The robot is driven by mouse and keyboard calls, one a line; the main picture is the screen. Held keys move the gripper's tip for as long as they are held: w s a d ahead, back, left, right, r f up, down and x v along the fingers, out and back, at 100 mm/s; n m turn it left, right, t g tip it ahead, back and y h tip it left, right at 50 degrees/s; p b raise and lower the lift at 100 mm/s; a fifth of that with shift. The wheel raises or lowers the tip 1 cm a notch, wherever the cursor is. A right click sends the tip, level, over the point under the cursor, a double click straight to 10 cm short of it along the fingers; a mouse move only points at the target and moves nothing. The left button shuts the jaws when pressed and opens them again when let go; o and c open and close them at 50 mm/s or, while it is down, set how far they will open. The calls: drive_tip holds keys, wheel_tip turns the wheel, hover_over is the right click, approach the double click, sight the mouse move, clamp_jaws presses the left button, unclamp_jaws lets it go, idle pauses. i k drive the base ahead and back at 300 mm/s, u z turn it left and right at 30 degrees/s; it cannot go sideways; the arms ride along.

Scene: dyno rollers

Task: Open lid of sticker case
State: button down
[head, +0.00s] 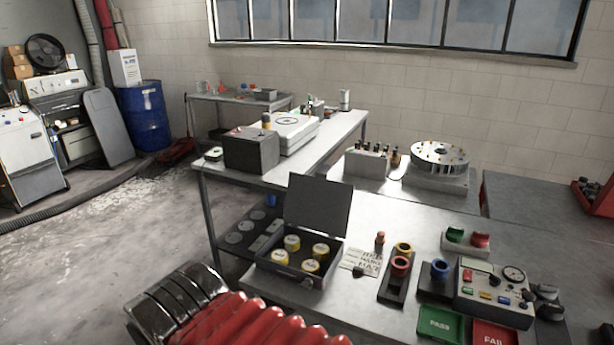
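A dark grey case (300,281), which looks like the sticker case, sits on the left end of the near bench. Its lid (318,208) stands up, tilted back at the rear edge, so the case is open. Inside are several round yellow-sided pieces with pale tops (292,243). Nothing is seen touching the lid or the case. My gripper is not in view. A black ribbed part and red bellows at the bottom left appear to be mine, below and in front of the case.
A printed card (361,261) lies right of the case, beside a dark stand with coloured rings (401,266). A gauge control box (495,292), green PASS tray (440,324) and red FAIL tray (494,334) are farther right. Behind stand a dark box (251,150) and a round disc fixture (438,157).

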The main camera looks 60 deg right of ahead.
sight(319, 203)
drive_tip(key=u, duration=0.3)
drive_tip(key=k, duration=1.4)
drive_tip(key=z, duration=1)
drive_tip(key=i, duration=1)
drive_tip(key=z, duration=0.05)
